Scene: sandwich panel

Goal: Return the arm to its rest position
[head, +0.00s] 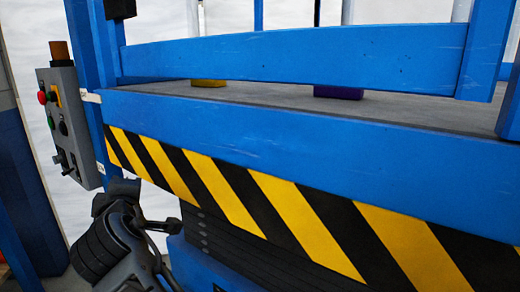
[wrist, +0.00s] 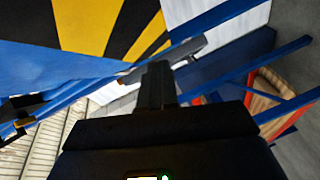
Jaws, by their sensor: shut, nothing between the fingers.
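My arm (head: 125,245) shows at the bottom left in the head view, in front of the striped edge of a blue lift platform and below a grey control box. Its outer end is dark and partly cut off by the frame. In the wrist view my gripper (wrist: 157,82) points up the picture, with its dark fingers together and nothing between them. The yellow and black striped edge (wrist: 85,25) lies beyond it at the upper left. No contact with the platform can be made out.
The blue platform (head: 300,125) with rails fills most of the head view. A yellow thing (head: 208,83) and a purple thing (head: 338,92) rest on its deck. The control box (head: 68,125) has coloured buttons and an orange lamp. A red-edged container (wrist: 275,95) shows at right in the wrist view.

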